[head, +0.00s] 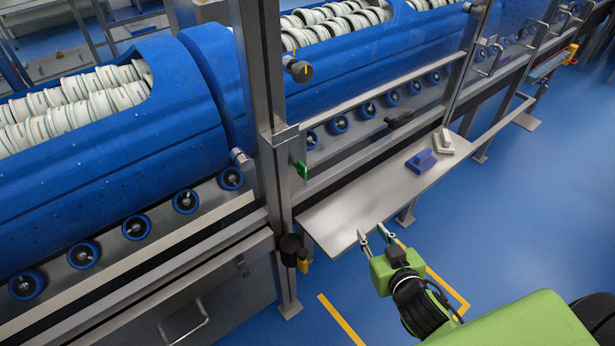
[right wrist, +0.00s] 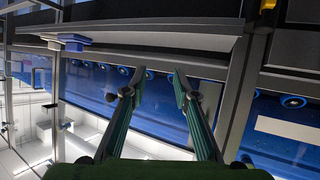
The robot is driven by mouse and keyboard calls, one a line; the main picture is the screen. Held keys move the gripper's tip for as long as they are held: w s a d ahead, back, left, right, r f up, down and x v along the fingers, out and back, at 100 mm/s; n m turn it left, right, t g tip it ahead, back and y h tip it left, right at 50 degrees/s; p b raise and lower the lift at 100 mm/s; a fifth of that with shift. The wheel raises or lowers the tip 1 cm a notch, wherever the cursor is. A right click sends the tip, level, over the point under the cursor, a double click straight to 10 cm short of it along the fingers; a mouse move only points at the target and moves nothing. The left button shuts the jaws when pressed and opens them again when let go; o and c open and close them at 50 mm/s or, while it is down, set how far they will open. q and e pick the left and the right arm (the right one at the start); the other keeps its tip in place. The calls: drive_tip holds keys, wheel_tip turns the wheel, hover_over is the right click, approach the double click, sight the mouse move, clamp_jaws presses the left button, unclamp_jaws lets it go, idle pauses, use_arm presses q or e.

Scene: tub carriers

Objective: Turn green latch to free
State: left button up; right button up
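The green latch (head: 302,169) is a small green piece on the steel post (head: 272,130), left of the shelf, in the head view. I cannot make it out in the right wrist view. My right gripper (head: 373,233) is over the front edge of the shelf, below and to the right of the latch and well apart from it. Its two fingers stand apart with nothing between them, as the right wrist view (right wrist: 159,75) also shows. My left gripper is not in view.
A steel shelf (head: 345,211) juts out from the machine frame, with a blue block (head: 421,161) and pale pieces (head: 443,142) at its far end. A black knob (head: 299,71) and a dark fitting (head: 291,246) stick out near the post. Blue floor (head: 530,190) is open at right.

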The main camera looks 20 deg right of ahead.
wheel_tip(320, 180, up, 6)
drive_tip(key=w+f+t, duration=0.1)
drive_tip(key=t, duration=0.1)
drive_tip(key=n+t+y, duration=0.2)
drive_tip(key=n+y, duration=0.2)
drive_tip(key=y, duration=0.4)
approach(306, 170)
drive_tip(key=p+x, duration=0.2)
drive_tip(key=x, duration=0.5)
drive_tip(key=shift+w+a, duration=0.1)
drive_tip(key=shift+w, duration=0.1)
drive_tip(key=shift+p+x, duration=0.3)
drive_tip(key=shift+x, duration=0.45)
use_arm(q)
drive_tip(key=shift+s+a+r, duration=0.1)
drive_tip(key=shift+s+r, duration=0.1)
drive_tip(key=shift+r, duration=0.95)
use_arm(e)
clamp_jaws()
